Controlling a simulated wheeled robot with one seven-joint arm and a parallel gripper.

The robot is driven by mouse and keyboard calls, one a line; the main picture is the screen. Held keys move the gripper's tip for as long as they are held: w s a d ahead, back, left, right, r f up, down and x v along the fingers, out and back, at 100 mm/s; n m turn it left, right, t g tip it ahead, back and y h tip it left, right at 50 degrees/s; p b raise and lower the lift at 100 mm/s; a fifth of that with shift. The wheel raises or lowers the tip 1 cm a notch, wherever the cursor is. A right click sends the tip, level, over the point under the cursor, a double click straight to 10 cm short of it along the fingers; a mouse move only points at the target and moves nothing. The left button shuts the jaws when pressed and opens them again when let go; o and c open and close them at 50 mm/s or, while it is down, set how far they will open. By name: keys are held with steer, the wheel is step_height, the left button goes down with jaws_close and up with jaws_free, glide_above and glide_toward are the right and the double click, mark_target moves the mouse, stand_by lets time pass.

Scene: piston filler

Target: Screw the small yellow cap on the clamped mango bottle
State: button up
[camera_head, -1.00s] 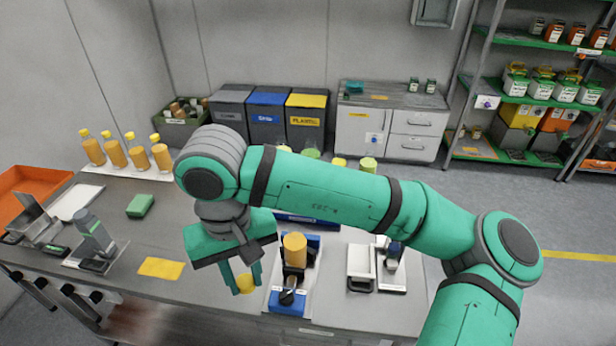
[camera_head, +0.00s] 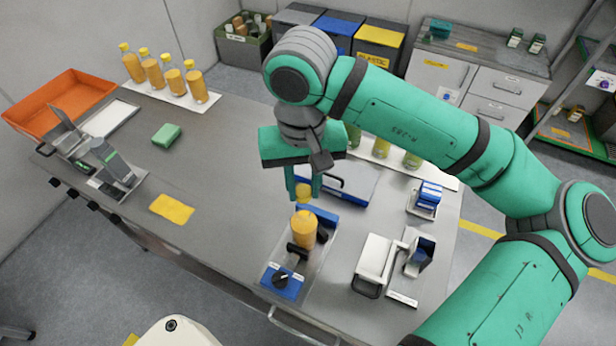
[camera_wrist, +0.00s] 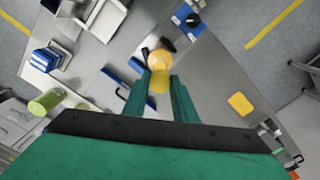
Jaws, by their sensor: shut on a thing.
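The orange-yellow mango bottle (camera_head: 303,230) stands upright between the dark jaws of a clamp fixture (camera_head: 283,281) with a blue knob box. In the wrist view the bottle (camera_wrist: 160,60) shows from above, just beyond my fingertips. My gripper (camera_head: 303,188) points down and is shut on the small yellow cap (camera_head: 303,192). In the wrist view the cap (camera_wrist: 158,84) sits between both fingers and overlaps the bottle's near edge. The cap appears just above and behind the bottle; whether they touch I cannot tell. The bottle's neck is hidden.
A blue-edged grey device (camera_head: 345,183) lies right behind the clamp. A white device (camera_head: 373,262) stands to its right. A yellow cloth (camera_head: 172,208) and a green sponge (camera_head: 167,135) lie left. Several capped bottles (camera_head: 172,80) stand at the back. The table between cloth and clamp is clear.

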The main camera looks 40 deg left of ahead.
mark_target(302, 211)
steer(key=shift+f, duration=2.05)
steer(key=shift+d+f, duration=0.1)
steer(key=shift+f, duration=0.95)
stand_by(1.7)
steer(key=shift+s, duration=0.15)
steer(key=m, duration=1)
steer(key=shift+a+m, duration=0.2)
steer(key=shift+m, duration=0.1)
steer(key=m, duration=0.4)
